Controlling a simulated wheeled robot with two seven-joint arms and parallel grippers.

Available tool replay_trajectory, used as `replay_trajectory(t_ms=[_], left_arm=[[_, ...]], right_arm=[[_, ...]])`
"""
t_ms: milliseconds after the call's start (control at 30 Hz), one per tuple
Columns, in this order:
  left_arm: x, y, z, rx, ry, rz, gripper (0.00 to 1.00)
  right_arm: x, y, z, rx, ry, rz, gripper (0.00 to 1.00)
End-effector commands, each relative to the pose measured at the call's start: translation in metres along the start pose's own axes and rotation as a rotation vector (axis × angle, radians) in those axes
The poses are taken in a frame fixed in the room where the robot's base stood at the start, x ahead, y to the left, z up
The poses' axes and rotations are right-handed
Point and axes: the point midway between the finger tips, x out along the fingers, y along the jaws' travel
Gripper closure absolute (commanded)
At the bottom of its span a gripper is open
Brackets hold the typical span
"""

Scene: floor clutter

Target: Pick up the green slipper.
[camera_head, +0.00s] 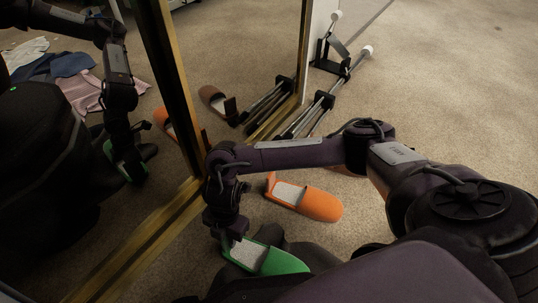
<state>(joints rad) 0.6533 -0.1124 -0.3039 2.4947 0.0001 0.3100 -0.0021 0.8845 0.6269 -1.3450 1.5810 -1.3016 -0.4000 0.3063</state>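The green slipper (280,261) lies on the carpet at the lower middle, with its pale grey insole facing up. Dark parts in front cover its near edge. My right arm reaches in from the right, and its gripper (229,238) points down at the slipper's left, open end. The fingertips are dark and partly hidden there, so I cannot tell whether they grip it. My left gripper is not in view.
A tall gold-framed mirror (168,75) stands close on the left, reflecting my arm and slippers. Carpet at the upper right is clear.

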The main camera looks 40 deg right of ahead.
Motion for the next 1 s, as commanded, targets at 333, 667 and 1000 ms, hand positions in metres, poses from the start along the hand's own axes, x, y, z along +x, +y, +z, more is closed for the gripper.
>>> replay_trajectory(t_ms=[333, 667, 1000], left_arm=[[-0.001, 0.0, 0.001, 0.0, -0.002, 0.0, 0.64], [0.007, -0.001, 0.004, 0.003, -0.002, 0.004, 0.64], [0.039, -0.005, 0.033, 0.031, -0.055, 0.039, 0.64]], right_arm=[[0.0, 0.0, 0.0, 0.0, 0.0, 0.0, 1.0], [-0.012, 0.0, -0.002, 0.0, 0.0, 0.0, 1.0], [-0.086, 0.001, -0.013, -0.001, 0.001, 0.002, 1.0]])
